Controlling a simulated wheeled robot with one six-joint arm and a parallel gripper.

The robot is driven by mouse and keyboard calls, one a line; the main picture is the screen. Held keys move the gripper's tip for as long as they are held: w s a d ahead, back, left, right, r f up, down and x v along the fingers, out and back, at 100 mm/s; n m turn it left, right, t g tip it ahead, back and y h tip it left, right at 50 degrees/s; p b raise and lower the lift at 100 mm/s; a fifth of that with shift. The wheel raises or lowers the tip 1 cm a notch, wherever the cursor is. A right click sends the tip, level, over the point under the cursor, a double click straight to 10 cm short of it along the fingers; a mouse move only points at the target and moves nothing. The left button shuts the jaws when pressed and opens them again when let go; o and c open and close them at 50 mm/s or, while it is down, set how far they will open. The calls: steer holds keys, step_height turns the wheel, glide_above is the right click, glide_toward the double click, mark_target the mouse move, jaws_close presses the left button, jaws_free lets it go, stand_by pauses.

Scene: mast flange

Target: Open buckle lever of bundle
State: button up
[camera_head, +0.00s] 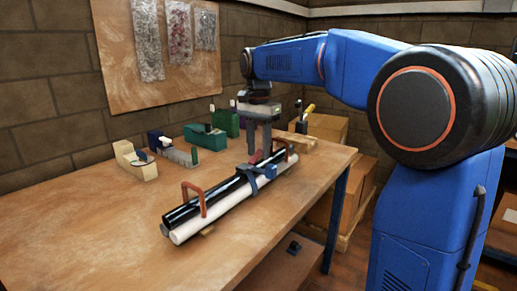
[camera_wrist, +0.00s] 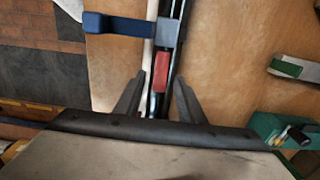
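The bundle is a black tube (camera_head: 188,211) and a white tube (camera_head: 208,222) lying side by side on the workbench. A blue band (camera_head: 264,172) crosses it near the middle. In the wrist view, the blue band (camera_wrist: 122,26) has a wide rounded end sticking out to the left of the tubes. My gripper (camera_head: 259,151) points down above the bundle. Its fingers (camera_wrist: 159,80) are apart, one on each side of the red block, with no visible grip.
The bench (camera_head: 110,235) is clear at the front left. Cardboard boxes (camera_head: 350,195) stand beyond its right edge.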

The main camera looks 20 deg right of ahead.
jaws_close()
